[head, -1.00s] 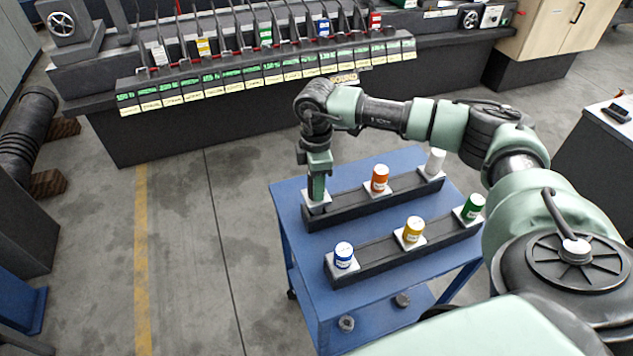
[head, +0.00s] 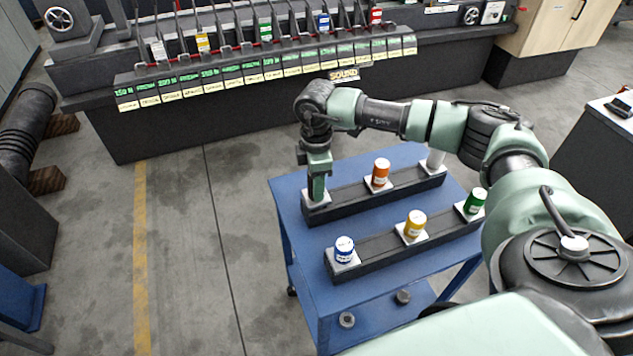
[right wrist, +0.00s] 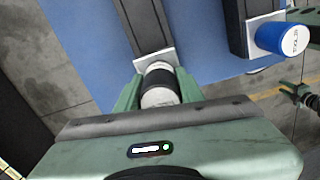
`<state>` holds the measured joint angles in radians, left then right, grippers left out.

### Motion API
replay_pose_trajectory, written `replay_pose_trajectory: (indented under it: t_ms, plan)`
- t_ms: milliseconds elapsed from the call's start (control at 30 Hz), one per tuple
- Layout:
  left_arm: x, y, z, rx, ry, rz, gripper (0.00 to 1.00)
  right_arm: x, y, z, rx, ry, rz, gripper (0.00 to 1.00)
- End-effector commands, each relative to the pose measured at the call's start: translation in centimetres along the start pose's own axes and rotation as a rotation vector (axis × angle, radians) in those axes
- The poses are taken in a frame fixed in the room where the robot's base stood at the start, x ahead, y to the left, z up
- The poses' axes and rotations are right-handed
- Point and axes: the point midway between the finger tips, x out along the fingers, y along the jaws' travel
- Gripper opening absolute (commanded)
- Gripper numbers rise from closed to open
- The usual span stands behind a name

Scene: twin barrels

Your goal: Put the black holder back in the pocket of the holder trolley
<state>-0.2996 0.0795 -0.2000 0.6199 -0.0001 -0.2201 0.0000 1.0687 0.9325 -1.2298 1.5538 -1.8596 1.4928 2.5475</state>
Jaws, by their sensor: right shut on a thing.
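The holder trolley (head: 292,226) is blue and carries two dark rails with white square pockets. My right gripper (head: 317,190) points down at the left end of the far rail (head: 345,198), over the white pocket (head: 313,203) there. In the right wrist view my right gripper (right wrist: 158,88) is shut on the black holder (right wrist: 158,83), a cylinder with a black band and pale ends. The holder's far end is at the white pocket plate (right wrist: 152,60); whether it is fully seated I cannot tell. In the head view my fingers hide the holder.
Blue (head: 344,249), yellow (head: 415,223) and green (head: 475,200) holders stand on the near rail.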

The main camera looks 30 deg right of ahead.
Motion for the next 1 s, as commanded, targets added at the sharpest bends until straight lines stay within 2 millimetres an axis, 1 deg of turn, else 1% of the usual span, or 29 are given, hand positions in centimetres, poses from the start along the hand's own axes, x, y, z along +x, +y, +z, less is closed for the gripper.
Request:
replay_pose_trajectory:
  t_ms: [867,900,967,1000]
  plan:
    - [1.4,0.1,0.2,0.0,0.0,0.0,0.38,1.9,0.1,-0.1,0.0,0.002,0.002,0.0]
    - [1.3,0.1,0.1,0.0,0.0,0.0,0.38,1.9,0.1,-0.1,0.0,0.002,0.003,0.46]
    - [1.3,0.1,0.1,0.0,0.0,0.0,0.38,1.9,0.1,-0.1,0.0,0.002,0.003,0.62]
    - [1.3,0.1,0.1,0.0,0.0,0.0,0.38,1.9,0.1,0.0,0.0,0.002,0.002,0.63]
